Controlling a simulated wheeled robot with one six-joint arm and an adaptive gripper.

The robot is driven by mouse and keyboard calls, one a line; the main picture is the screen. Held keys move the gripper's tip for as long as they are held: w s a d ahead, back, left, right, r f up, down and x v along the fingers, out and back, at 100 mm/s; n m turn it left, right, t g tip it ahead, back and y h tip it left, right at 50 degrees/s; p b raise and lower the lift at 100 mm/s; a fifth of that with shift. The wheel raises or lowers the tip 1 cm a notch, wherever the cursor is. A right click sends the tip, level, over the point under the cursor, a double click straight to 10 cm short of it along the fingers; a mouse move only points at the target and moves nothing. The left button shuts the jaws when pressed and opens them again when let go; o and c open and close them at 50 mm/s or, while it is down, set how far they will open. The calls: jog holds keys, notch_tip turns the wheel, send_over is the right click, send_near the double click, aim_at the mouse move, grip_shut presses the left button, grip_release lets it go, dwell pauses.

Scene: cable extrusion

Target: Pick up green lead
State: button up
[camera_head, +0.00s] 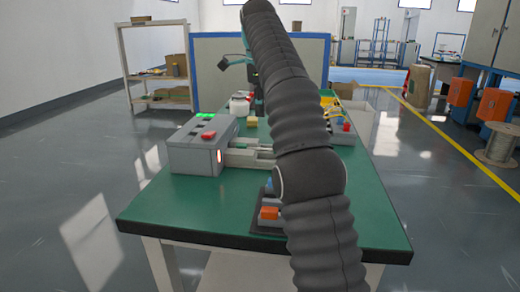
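I cannot make out a green lead for certain; my arm covers the middle of the table. A dark holder (257,228) near the front of the green table (170,212) bears an orange piece (268,213) and a blue piece (269,184); its right part is hidden behind my arm. Small coloured pieces (346,126) lie on a unit right of my arm, too small to tell apart. My gripper is not visible.
A grey machine (195,155) with green and red parts on top stands on the table's left side. A teal jointed device (250,75) and a white round container (240,105) are behind it. The table's front left is clear. A shelf (158,65) stands behind.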

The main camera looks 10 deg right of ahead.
send_over(262, 153)
jog(key=shift+f, duration=3.35)
jog(key=shift+w+f+b, duration=0.1)
jog(key=shift+f+b, duration=0.75)
jog(key=shift+f, duration=1.9)
grip_shut()
